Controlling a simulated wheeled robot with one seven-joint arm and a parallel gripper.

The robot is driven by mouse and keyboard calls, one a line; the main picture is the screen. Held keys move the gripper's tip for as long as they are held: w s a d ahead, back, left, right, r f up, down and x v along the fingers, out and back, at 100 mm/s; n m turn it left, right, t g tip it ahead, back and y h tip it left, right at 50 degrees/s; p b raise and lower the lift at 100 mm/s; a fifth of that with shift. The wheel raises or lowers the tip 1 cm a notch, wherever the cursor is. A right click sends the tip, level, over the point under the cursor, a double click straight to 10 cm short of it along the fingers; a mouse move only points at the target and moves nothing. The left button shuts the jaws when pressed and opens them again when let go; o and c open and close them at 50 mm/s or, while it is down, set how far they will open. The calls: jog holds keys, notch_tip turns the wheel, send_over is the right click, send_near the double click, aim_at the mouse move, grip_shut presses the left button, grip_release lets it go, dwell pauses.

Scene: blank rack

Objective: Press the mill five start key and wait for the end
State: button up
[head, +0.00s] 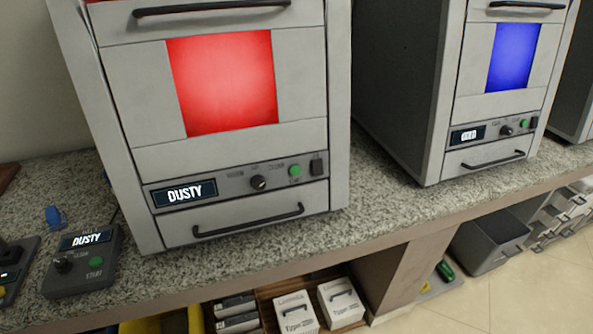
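A grey mill (232,130) with a glowing red window (222,84) stands on the counter left of the middle. Its display (185,194) reads DUSTY, and its panel has a black knob (258,183) and a green key (295,170). A small control box (80,284) on the left also shows DUSTY, with a knob and a green key (96,262) marked START. A second mill (478,118) with a blue window (511,57) stands at right; its small display is too blurred to read. No number five is legible on either mill. My gripper is not in view.
The speckled counter (393,213) has a clear strip along its front. A blue item (54,217) and another dark control box (14,272) lie at far left. Below are boxes (341,303), a yellow bin (196,319) and a grey bin (490,242).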

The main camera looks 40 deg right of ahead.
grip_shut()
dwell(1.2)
